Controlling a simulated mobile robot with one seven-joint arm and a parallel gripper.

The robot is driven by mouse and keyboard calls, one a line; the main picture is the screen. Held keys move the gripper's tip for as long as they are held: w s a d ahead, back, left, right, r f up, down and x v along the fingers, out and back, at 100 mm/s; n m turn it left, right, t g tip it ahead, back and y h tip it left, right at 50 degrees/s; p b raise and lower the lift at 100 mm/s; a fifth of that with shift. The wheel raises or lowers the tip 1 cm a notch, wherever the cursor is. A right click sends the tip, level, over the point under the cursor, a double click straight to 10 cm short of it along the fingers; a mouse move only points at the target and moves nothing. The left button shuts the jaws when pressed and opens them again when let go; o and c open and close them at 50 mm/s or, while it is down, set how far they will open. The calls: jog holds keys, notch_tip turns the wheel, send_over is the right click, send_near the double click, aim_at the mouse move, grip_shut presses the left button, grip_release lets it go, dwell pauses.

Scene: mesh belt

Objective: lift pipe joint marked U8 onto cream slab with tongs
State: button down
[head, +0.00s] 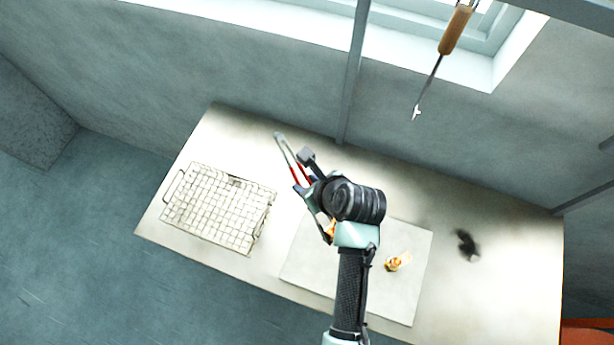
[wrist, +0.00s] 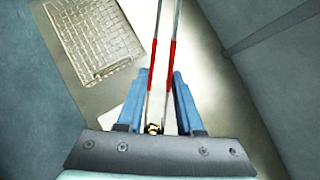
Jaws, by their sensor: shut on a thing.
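My gripper (wrist: 158,92) is shut on the tongs, with its blue fingers on either side of them. The tongs (head: 289,158) have thin silver arms with red sleeves. Their far end points up and left in the head view, toward the back of the table. In the wrist view the tongs (wrist: 164,50) run up between the fingers. A brass-orange pipe joint (head: 394,263) lies on the cream slab (head: 405,300), right of my arm. Another orange piece (head: 332,228) shows partly behind my gripper. A small brass piece (wrist: 154,128) shows low between the fingers. No U8 mark is legible.
A mesh belt panel (head: 218,208) with a handle lies at the table's left; it also shows in the wrist view (wrist: 95,38). A dark blurred patch (head: 467,244) is on the right. A wooden-handled tool (head: 456,30) shows above, near the window. The table's right end is mostly clear.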

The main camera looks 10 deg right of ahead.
jog(key=shift+f+b, duration=2.75)
jog(key=shift+b, duration=0.05)
jog(key=shift+r, duration=0.1)
jog(key=c, duration=0.9)
grip_release()
notch_tip(320, 180, up, 10)
jog(key=p, duration=0.6)
jog(key=shift+p, duration=0.35)
